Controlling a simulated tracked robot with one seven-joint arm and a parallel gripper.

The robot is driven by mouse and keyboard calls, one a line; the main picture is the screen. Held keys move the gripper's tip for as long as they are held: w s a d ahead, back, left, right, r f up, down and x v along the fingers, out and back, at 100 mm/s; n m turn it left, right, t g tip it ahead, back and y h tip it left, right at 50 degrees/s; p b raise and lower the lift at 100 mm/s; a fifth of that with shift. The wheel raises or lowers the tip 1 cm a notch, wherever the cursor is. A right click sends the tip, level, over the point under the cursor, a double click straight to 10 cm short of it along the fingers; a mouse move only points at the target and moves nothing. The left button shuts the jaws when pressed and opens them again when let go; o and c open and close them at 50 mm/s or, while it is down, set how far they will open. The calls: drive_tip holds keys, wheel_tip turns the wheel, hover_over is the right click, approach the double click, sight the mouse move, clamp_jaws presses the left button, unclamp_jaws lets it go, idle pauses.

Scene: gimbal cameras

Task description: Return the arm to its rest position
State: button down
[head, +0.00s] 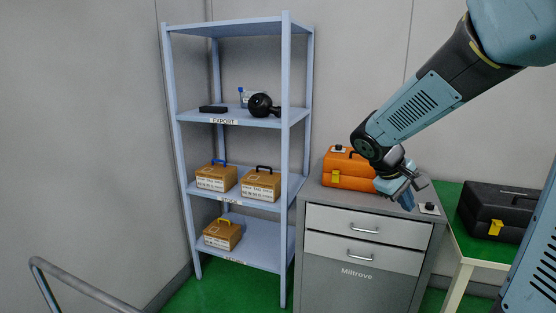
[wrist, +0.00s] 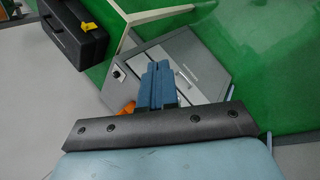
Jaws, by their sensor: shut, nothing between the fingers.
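My gripper (head: 407,197) hangs at the end of my blue-grey arm in the head view, in front of and above the grey cabinet top. Its blue fingers are together with nothing between them; they also show in the wrist view (wrist: 158,85). The arm reaches in from the upper right and bends down at the wrist. The grey drawer cabinet (head: 362,274), marked Miltrove, stands below the gripper, with an orange toolbox (head: 348,169) on top behind the wrist. Part of the toolbox is hidden by the arm.
A blue shelf rack (head: 238,121) with brown boxes (head: 261,184) stands left of the cabinet. A black toolbox (head: 497,211) sits on a green-topped table (head: 449,205) at right. A small switch plate (head: 429,209) lies on the cabinet top. A grey rail (head: 75,283) is at lower left.

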drive_tip(key=s+a+r+m+t+y, duration=0.2)
drive_tip(key=s+a+r+y, duration=0.1)
drive_tip(key=s, duration=0.5)
drive_tip(key=s+a+r+m+t+y, duration=0.2)
drive_tip(key=s+a+r+m+y, duration=0.1)
drive_tip(key=s, duration=0.6)
drive_tip(key=shift+a+r+y, duration=0.3)
drive_tip(key=shift+a+r, duration=0.3)
drive_tip(key=shift+a, duration=0.25)
